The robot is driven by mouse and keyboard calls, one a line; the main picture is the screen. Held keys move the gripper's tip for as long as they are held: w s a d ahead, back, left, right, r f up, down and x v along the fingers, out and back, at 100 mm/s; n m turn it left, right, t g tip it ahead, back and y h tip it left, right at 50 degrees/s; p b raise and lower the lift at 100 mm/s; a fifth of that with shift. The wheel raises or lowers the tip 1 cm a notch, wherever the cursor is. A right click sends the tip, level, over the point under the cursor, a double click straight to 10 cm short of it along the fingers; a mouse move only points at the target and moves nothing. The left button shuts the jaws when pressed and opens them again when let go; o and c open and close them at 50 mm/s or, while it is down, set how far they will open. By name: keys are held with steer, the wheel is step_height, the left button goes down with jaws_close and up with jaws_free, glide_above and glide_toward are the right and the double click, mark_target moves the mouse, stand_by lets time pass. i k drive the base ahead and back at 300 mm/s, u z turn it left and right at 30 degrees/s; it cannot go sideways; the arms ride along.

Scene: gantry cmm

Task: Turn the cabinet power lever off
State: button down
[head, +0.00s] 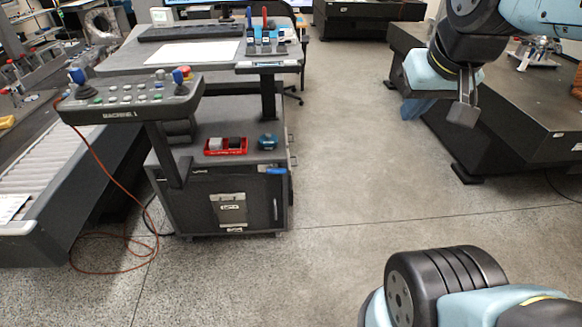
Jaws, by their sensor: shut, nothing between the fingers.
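A dark cabinet (260,218) stands under the workstation desk, left of centre in the head view. A small blue part (277,171) sits at the top right of its front; it may be the power lever, but it is too small to tell its position. My gripper (463,114) is at the upper right, shut and empty, with its fingers pointing down. It is well to the right of the cabinet and apart from it, above the floor beside the dark table.
A control panel (130,100) with joysticks and buttons overhangs the cabinet's left. A red tray (225,152) and a teal object (268,142) are on the cabinet top. An orange cable (122,185) trails to the floor. A dark table (510,110) stands right. The middle floor is clear.

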mark_target(269, 170)
steer(key=i, duration=0.85)
steer(key=u, duration=0.05)
